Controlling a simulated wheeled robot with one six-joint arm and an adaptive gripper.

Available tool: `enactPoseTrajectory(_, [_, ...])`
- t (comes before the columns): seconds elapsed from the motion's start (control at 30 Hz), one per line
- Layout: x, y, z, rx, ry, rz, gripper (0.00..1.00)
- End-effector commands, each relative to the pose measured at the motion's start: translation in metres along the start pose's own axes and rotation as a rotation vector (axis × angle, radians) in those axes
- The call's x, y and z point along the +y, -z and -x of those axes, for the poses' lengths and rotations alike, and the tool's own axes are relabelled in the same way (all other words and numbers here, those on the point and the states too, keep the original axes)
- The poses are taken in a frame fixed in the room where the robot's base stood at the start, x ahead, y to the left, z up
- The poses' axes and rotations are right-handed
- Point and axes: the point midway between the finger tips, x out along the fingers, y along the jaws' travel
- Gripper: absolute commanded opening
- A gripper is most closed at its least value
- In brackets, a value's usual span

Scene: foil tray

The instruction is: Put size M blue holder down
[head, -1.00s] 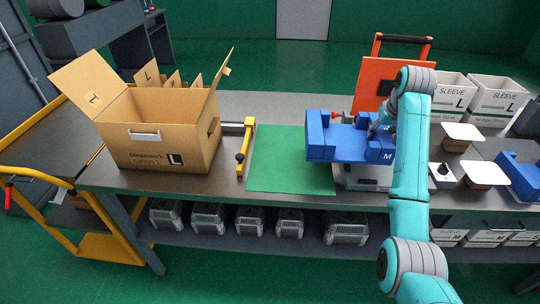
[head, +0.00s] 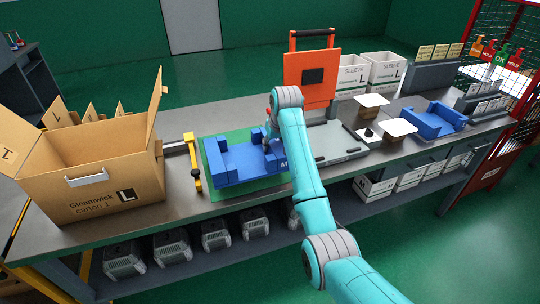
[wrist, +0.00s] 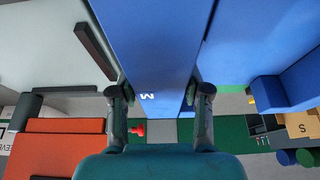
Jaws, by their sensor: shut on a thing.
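The size M blue holder (head: 240,165) is a blue block-ended piece with a white M at its right end. It is over the green mat (head: 212,201) in the head view, roughly level. I cannot tell whether it touches the mat or hangs just above it. My gripper (wrist: 160,100) is shut on its end wall in the wrist view, one finger on each side, with the M label (wrist: 147,96) between them. In the head view my arm partly hides the gripper and the holder's right end.
An open carton marked L (head: 100,180) stands left, beyond a yellow-ended stop (head: 192,160). A grey machine with an orange panel (head: 312,78) is just right of the mat. Another blue holder (head: 433,121) and white-topped stands (head: 393,126) lie further right.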

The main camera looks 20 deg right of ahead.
Motion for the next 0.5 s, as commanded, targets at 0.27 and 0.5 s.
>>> enactPoseTrajectory(0.27, [0.000, -0.012, -0.029, 0.000, 0.000, 0.000, 0.00])
enactPoseTrajectory(0.5, [0.000, -0.017, -0.044, 0.004, 0.000, 0.000, 0.00])
